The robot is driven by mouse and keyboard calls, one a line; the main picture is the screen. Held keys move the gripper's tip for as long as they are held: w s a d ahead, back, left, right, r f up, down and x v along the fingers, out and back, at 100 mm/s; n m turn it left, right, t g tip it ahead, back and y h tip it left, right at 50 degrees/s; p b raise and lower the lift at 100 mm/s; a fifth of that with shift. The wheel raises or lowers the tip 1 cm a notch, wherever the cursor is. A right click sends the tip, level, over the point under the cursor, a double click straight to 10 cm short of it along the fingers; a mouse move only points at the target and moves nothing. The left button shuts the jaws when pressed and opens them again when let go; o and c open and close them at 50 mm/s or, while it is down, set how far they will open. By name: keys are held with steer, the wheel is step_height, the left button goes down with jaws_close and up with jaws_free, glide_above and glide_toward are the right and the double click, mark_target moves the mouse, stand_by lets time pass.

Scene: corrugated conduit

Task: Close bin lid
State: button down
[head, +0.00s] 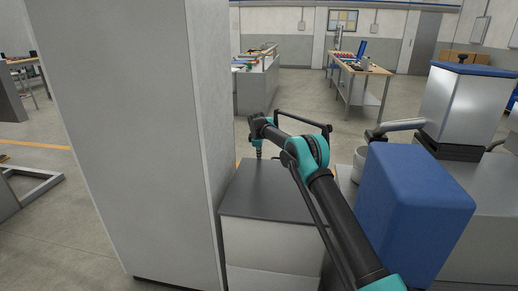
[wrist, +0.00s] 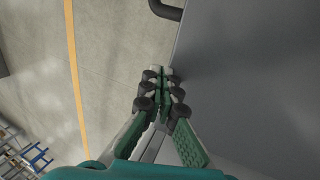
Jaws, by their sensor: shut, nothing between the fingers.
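The bin (head: 268,252) is a light grey box standing between a tall grey cabinet and my arm. Its dark grey lid (head: 262,195) shows as a flat panel across the top and looks level; any small gap beneath it cannot be made out. My gripper (head: 258,154) points down at the lid's far edge. In the wrist view, the fingers (wrist: 160,88) are shut and empty, beside the edge of the large dark grey lid surface (wrist: 255,75). I cannot tell whether they touch it. A black handle (wrist: 166,9) shows near the top of that edge.
The tall grey cabinet (head: 130,130) stands close on the bin's left. A blue box (head: 412,205) and a metal machine (head: 465,105) are on the right. Workbenches (head: 360,78) stand at the back. Open floor (head: 290,110) lies beyond the bin.

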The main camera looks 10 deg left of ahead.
steer(key=shift+f, duration=0.45)
steer(key=shift+d, duration=0.1)
